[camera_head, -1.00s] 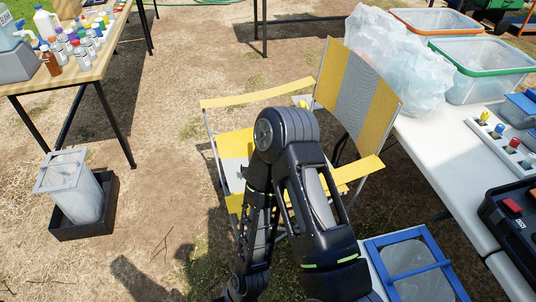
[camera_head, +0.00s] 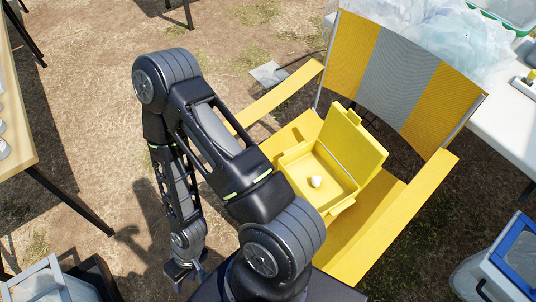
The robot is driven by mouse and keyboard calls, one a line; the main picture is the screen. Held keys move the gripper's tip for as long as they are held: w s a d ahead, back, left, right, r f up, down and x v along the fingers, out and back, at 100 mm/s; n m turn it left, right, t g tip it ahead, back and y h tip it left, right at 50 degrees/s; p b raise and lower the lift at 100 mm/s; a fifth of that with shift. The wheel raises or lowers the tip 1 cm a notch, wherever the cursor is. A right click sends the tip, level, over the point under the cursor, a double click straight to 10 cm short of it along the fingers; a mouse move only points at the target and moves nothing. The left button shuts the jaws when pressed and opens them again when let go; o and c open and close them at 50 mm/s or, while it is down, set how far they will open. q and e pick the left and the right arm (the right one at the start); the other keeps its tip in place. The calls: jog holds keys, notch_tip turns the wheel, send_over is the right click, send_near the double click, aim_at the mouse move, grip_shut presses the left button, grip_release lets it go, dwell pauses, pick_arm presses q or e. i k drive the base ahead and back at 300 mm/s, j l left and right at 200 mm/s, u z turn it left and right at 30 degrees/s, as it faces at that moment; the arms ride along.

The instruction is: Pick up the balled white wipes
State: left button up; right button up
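A small white ball (camera_head: 316,181), which looks like balled wipes, lies inside an open yellow box (camera_head: 338,187). The box sits on the seat of a yellow and grey folding chair (camera_head: 405,75), its lid raised at the back.
The chair's armrests (camera_head: 283,92) flank the box. A white table (camera_head: 505,125) with clear plastic bags (camera_head: 435,40) stands at the right. A blue-framed container (camera_head: 518,255) is at the lower right. A wooden table (camera_head: 12,125) is at the left edge.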

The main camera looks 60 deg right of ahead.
aim_at(316, 180)
jog(key=i, duration=0.9)
jog(key=z, duration=5)
